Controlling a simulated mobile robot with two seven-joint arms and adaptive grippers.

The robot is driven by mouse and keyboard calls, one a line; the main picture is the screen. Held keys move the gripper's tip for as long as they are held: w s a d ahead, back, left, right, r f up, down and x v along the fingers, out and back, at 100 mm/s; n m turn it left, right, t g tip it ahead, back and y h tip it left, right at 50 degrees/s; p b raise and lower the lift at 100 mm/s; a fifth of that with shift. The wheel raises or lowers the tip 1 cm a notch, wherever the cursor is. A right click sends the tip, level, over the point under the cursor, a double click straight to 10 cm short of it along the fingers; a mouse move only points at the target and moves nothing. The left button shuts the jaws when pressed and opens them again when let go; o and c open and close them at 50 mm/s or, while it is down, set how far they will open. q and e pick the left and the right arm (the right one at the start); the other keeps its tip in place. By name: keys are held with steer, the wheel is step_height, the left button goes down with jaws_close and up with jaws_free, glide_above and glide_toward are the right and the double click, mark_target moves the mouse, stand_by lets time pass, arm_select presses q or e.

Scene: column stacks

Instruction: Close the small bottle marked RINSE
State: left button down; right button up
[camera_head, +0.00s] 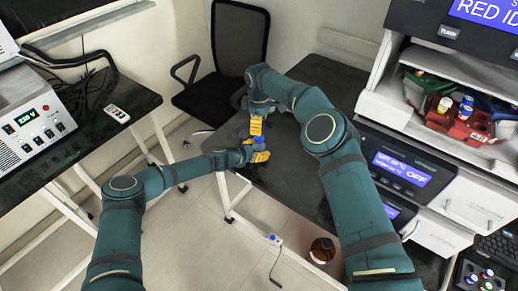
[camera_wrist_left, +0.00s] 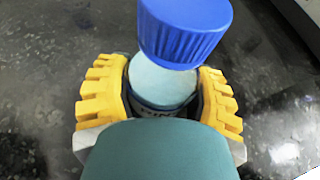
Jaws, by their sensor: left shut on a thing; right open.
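My left gripper (camera_head: 260,153) is shut around a small pale bottle (camera_wrist_left: 160,83) above the dark bench. Its yellow fingers flank the bottle in the left wrist view (camera_wrist_left: 162,100). Part of a dark label shows, mostly hidden by my gripper body; I cannot read it fully. A ribbed blue cap (camera_wrist_left: 184,32) is at the bottle's top and covers its mouth from view. I cannot tell how firmly it sits. The cap also shows in the head view (camera_head: 257,140). My right gripper (camera_head: 256,126) is open just above it, with no fingers around the cap in the left wrist view.
The dark bench (camera_head: 285,185) around the grippers is mostly clear. A red rack (camera_head: 465,125) with small capped bottles stands on the right shelf. A brown bottle (camera_head: 321,250) is low near my right arm. A black chair (camera_head: 238,45) stands behind.

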mark_target(259, 147)
step_height(259, 147, down, 7)
steer(key=shift+r, duration=0.15)
stand_by(0.4)
jaws_close()
steer(key=m, duration=0.7)
steer(key=shift+m, duration=0.3)
jaws_free()
